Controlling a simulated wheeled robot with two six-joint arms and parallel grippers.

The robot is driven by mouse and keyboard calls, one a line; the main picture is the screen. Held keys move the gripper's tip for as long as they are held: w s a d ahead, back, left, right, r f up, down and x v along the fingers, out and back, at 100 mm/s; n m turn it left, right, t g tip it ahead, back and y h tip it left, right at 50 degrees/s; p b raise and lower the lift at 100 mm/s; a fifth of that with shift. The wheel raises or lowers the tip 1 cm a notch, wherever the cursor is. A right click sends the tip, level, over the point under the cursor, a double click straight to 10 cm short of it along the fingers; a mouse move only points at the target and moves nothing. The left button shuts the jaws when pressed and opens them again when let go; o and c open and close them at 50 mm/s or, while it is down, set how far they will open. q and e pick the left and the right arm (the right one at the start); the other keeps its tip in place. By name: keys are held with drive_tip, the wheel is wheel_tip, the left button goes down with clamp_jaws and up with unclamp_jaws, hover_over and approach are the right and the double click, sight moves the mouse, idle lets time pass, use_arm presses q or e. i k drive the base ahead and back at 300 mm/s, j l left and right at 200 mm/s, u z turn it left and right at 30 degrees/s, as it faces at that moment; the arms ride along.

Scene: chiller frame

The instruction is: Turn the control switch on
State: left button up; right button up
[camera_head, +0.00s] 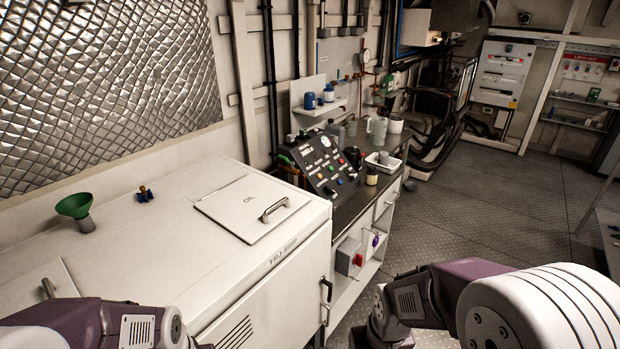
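A black sloped control panel (322,166) stands on the dark worktop against the wall. It carries a gauge, several knobs and coloured buttons, too small to tell their positions. A grey box with a red part (358,259) sits on the open shelf below the worktop. I cannot tell which of these parts is the control switch, or whether it is on or off. My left arm shows at the bottom left and my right arm at the bottom right, both well short of the panel. Neither gripper's fingers show.
A white cabinet (150,235) with an oil lid (250,207) and a green funnel (74,205) fills the left foreground. The worktop (345,211) also holds a white tub (383,164) and several containers. The floor (480,205) to the right is clear.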

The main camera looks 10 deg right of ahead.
sight(328, 191)
drive_tip(key=i+l+u, duration=0.45)
drive_tip(key=l, duration=0.2)
drive_tip(key=l+u, duration=0.2)
drive_tip(key=l, duration=0.15)
drive_tip(key=i+l+u, duration=0.25)
drive_tip(key=l, duration=0.15)
drive_tip(key=l+u, duration=0.2)
drive_tip(key=l, duration=0.2)
drive_tip(key=i+l+u, duration=0.1)
drive_tip(key=l+u, duration=0.15)
drive_tip(key=l, duration=0.15)
